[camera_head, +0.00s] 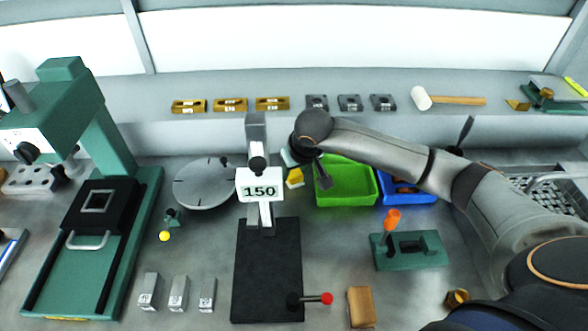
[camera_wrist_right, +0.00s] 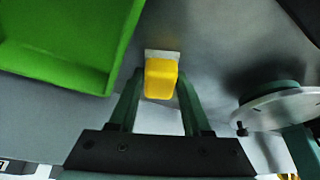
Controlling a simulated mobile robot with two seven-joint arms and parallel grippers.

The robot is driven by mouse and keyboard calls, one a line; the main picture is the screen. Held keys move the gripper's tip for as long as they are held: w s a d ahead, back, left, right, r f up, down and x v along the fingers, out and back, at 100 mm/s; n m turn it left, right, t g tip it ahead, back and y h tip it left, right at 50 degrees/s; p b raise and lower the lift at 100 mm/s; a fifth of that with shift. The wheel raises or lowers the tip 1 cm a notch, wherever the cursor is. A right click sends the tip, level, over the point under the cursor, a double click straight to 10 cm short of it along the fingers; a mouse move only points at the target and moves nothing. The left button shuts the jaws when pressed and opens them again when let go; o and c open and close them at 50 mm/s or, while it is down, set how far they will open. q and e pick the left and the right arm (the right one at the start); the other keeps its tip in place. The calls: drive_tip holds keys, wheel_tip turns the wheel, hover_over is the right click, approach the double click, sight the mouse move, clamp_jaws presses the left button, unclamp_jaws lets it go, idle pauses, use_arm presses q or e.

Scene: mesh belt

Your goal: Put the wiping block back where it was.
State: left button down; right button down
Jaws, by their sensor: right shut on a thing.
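The wiping block (camera_wrist_right: 161,80) is a small yellow block with a pale grey-white layer at its far end. My right gripper (camera_wrist_right: 160,92) is shut on it, with one green finger on each side. In the head view, the yellow block (camera_head: 295,178) shows just left of the green bin, below the right wrist. The right gripper (camera_head: 290,160) is mostly hidden there by my own arm. I cannot tell whether the block touches the bench. My left gripper is not in view.
The green bin (camera_head: 361,201) and blue bin (camera_head: 424,199) stand to the right. A wooden block (camera_head: 361,306) lies at the front.

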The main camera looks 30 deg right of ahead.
drive_tip(key=shift+f, duration=0.1)
drive_tip(key=shift+c, duration=1.7)
unclamp_jaws()
drive_tip(key=shift+r, duration=0.25)
drive_tip(key=b+v, duration=0.1)
drive_tip(key=v, duration=1.1)
drive_tip(key=shift+b, duration=0.3)
drive_tip(key=shift+f, duration=0.1)
